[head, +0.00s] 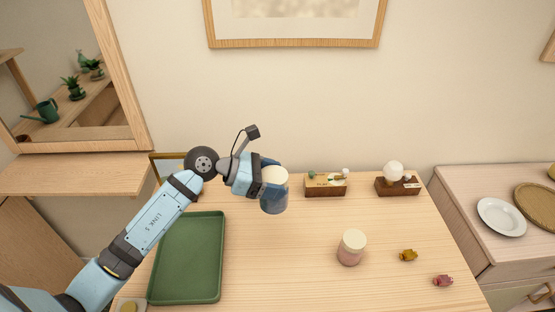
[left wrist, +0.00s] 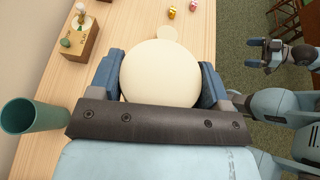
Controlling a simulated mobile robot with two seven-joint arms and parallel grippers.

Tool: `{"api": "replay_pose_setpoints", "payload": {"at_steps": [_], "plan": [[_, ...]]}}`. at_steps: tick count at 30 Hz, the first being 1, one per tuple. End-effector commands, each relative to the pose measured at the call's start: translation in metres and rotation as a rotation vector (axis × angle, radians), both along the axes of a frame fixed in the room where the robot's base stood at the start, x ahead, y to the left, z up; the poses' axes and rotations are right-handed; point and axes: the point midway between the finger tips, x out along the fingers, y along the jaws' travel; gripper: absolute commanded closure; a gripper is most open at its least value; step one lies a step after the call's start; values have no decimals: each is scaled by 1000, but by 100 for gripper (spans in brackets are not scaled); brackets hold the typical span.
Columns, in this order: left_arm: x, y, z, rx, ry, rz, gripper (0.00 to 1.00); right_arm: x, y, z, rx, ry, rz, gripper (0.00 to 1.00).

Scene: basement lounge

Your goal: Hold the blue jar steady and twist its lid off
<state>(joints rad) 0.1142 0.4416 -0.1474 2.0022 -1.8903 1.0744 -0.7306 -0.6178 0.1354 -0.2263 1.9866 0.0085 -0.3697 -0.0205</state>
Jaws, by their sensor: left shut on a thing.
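The blue jar (head: 273,204) has a translucent blue body and a cream lid (head: 273,177). It is upright and seems to be held above the table. My left gripper (head: 269,187) is shut around it, with a finger on each side. In the left wrist view, the round cream lid (left wrist: 160,73) sits between the left gripper's blue fingers and hides the jar's body. My right gripper (left wrist: 257,54) shows at the right of the left wrist view, apart from the jar; its fingers look spread and empty. It is out of the head view.
A pink jar with a cream lid (head: 351,249) stands at front right on the table. A green tray (head: 205,260) lies left. Two wooden boxes (head: 325,187) (head: 397,186) stand along the back. Small yellow (head: 408,255) and pink (head: 443,281) items lie right. A teal cup (left wrist: 33,123) shows in the wrist view.

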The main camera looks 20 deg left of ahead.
Motion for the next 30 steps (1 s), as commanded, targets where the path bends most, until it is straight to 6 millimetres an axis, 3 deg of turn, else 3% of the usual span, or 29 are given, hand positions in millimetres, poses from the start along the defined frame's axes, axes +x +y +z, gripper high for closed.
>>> {"api": "replay_pose_setpoints", "payload": {"at_steps": [12,18,19,22,25,30], "plan": [[18,-114,-14,-1,0,-450,72,0,1,2,2,-3,0,3],[22,-147,-19,-1,1,-583,72,0,1,2,2,-3,0,3],[22,-150,-20,-1,2,-595,95,0,1,2,2,-3,0,3],[23,-153,-23,0,0,-611,96,0,1,0,2,-3,0,3],[23,-142,-29,0,5,-584,96,1,1,-10,3,-3,0,3],[21,-93,-41,-4,16,-450,96,0,1,-41,6,6,-1,3]]}}
